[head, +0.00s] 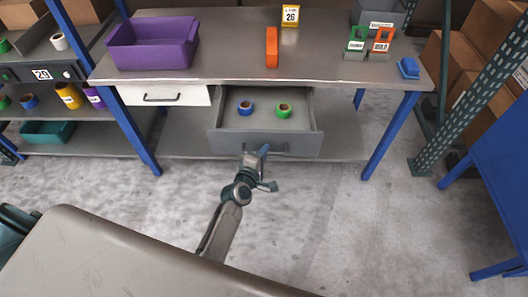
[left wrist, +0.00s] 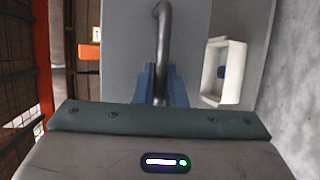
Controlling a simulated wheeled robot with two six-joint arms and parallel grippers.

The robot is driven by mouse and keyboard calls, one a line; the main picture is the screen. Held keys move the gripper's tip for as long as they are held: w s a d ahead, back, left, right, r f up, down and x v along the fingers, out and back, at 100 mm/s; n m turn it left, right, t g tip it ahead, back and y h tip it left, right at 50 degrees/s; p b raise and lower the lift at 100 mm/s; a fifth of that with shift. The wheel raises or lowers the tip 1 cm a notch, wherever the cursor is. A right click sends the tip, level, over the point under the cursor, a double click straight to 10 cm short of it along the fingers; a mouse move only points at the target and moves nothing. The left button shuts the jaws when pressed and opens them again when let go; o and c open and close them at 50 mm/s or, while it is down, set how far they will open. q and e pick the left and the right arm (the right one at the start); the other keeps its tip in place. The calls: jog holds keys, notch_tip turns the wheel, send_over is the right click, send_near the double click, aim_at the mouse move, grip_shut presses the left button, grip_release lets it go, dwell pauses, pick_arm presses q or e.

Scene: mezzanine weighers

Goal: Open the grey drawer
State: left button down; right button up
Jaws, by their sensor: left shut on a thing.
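The grey drawer (head: 222,140) is pulled out from under the steel table in the head view. A blue tape roll (head: 246,108) and a green tape roll (head: 284,111) lie inside it. My left gripper (head: 257,155) is at the drawer's front, shut on its bar handle. In the left wrist view the dark handle (left wrist: 163,40) runs down between the blue fingers of the left gripper (left wrist: 160,85), with the grey drawer front (left wrist: 120,45) behind it. My right gripper is not in view.
The table (head: 230,60) carries a purple bin (head: 152,45), an orange object (head: 271,48) and a blue block (head: 408,68). A white drawer (head: 190,96), left of the grey one, is shut. Blue table legs (head: 388,138) stand either side; the floor in front is clear.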

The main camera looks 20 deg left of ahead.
pick_arm(q)
jog(key=c, duration=1.8)
grip_release()
jog(key=v, duration=1)
jog(key=shift+s+b, duration=0.4)
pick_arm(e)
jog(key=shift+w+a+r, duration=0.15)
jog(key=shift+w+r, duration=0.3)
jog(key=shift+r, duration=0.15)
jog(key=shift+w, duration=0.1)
